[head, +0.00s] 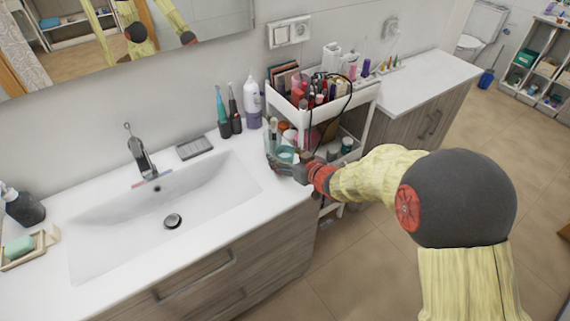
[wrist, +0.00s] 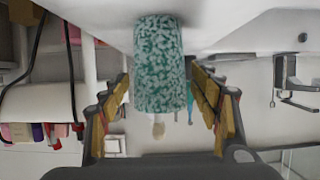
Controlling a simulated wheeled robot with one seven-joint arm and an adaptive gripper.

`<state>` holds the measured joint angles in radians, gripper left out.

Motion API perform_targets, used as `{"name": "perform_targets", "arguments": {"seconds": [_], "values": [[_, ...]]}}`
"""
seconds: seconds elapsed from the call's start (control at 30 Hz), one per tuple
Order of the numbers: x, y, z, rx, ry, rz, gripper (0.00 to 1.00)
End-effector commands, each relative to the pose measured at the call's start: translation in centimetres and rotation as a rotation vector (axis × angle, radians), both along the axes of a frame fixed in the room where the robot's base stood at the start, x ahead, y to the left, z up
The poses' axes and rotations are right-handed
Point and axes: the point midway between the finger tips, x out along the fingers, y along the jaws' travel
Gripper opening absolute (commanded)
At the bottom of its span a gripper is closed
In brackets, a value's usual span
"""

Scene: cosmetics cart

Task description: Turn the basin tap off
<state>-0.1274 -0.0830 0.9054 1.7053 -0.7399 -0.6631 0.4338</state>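The chrome basin tap (head: 143,158) stands at the back rim of the white basin (head: 215,190), with a thin lever pointing up. I cannot make out any running water. The tap also shows at the right of the wrist view (wrist: 290,82). My gripper (head: 273,160) is well to the right of the tap, by the cart at the counter's right end. In the wrist view its two fingers (wrist: 160,95) are spread apart. A green speckled cylinder (wrist: 158,65) shows between them; I cannot tell whether it touches either finger.
A white cosmetics cart (head: 360,98) full of bottles stands right beside my gripper. A purple-white bottle (head: 253,105), toothbrush holders (head: 230,127) and a grey soap tray (head: 195,148) lie between gripper and tap. A dark dispenser (head: 24,208) and green soap (head: 19,247) are at left.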

Motion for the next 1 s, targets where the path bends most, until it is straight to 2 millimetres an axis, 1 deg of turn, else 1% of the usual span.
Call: {"name": "perform_targets", "arguments": {"seconds": [0.07, 0.9, 1.0], "values": [[-0.01, -0.01, -0.01, 0.000, 0.000, 0.000, 0.56], [0.01, -0.02, 0.04, 0.001, -0.001, 0.000, 0.08], [0.00, -0.01, 0.04, 0.001, -0.001, 0.000, 0.06]]}}
